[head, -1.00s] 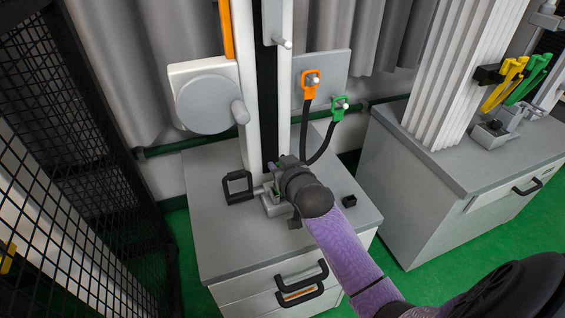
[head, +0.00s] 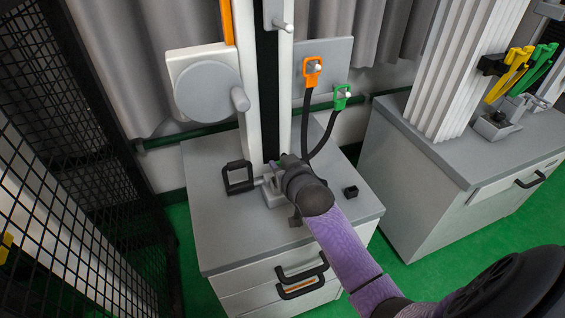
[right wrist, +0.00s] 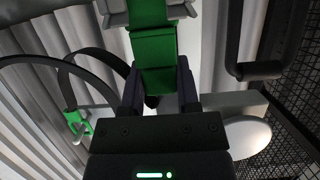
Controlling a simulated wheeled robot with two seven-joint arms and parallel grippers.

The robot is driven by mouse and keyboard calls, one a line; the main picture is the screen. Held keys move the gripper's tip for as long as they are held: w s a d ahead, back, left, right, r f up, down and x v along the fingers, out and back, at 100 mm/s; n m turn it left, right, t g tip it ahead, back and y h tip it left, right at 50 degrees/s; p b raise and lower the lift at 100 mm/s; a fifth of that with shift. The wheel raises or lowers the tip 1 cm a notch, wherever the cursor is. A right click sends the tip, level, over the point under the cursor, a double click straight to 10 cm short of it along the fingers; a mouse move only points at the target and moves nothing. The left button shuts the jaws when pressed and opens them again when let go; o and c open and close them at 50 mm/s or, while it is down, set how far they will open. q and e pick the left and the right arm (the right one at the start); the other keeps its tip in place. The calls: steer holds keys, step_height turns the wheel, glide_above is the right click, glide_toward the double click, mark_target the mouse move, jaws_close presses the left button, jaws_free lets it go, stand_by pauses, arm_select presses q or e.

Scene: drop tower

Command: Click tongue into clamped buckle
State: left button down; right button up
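My right gripper (head: 283,174) is low at the foot of the tower, over a small grey clamp (head: 273,198). In the right wrist view my right gripper (right wrist: 160,76) has its fingers against both sides of a lower green piece, which I take for the tongue (right wrist: 160,82). Just beyond it and in line is an upper green piece, apparently the buckle (right wrist: 152,35), between grey clamp jaws (right wrist: 112,12). The two green pieces meet at a visible line; I cannot tell whether they are latched. In the head view the gripper and wrist hide most of this. My left gripper is not in view.
Orange (head: 312,72) and green (head: 341,97) strap ends hang on pegs right of the tower. A black U-shaped handle (head: 237,178) stands left of the clamp, and a small black block (head: 350,192) to its right. A black mesh cage (head: 90,150) bounds the left.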

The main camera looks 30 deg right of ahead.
steer(key=o, duration=0.5)
steer(key=shift+c, duration=0.2)
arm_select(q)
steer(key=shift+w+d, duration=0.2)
arm_select(e)
steer(key=shift+o, duration=0.2)
arm_select(q)
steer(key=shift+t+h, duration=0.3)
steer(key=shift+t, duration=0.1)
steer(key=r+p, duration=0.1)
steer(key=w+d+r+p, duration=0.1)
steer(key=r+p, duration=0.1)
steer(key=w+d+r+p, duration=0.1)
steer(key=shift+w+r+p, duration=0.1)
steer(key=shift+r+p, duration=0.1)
steer(key=shift+p, duration=0.15)
arm_select(e)
steer(key=v, duration=1)
